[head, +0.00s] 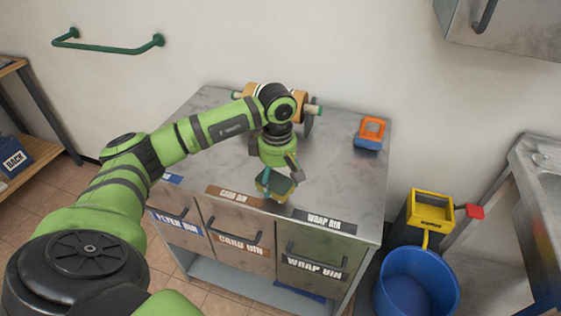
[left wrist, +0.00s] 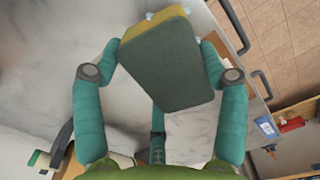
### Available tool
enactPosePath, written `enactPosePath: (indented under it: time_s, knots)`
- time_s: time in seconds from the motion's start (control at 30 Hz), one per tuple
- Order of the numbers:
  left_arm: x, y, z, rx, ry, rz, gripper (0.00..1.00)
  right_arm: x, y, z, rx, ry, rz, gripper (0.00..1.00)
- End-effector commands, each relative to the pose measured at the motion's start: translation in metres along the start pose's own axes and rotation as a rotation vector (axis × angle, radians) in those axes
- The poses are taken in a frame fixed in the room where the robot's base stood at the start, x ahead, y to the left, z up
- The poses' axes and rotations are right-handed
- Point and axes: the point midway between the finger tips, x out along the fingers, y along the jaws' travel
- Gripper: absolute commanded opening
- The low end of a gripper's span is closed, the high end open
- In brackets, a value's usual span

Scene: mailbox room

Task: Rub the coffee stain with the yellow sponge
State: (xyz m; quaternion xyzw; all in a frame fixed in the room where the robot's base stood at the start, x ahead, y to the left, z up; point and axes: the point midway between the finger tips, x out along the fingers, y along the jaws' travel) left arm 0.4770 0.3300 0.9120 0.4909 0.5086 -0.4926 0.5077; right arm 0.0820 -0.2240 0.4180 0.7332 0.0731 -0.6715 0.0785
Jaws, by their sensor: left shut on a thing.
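My left gripper (head: 275,174) is above the front part of the grey metal counter top (head: 335,185), pointing down. It is shut on the sponge (head: 275,187). Whether the sponge touches the counter is unclear. No coffee stain can be made out on the counter; the arm and gripper cover part of it. My right gripper is not in view.
An orange and blue object (head: 369,134) stands at the back right of the counter. A brown roll on a stand (head: 262,97) is partly behind my arm. Drawers with labels and handles (head: 240,240) form the front. A blue bucket (head: 415,285) and yellow box (head: 431,208) are at right.

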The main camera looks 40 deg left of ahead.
Motion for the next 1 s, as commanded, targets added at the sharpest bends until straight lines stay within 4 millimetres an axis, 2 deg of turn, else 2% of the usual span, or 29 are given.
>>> enactPosePath:
  time_s: [0.03,0.5,1.0]
  knots:
    - [-0.009,0.000,-0.001,-0.002,0.000,0.002,0.47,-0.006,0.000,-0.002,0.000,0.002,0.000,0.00]
    - [-0.048,-0.002,-0.005,-0.013,0.000,0.003,0.47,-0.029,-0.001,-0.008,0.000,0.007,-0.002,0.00]
    - [-0.049,-0.003,-0.006,-0.015,0.000,0.003,0.47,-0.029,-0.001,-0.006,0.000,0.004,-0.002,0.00]
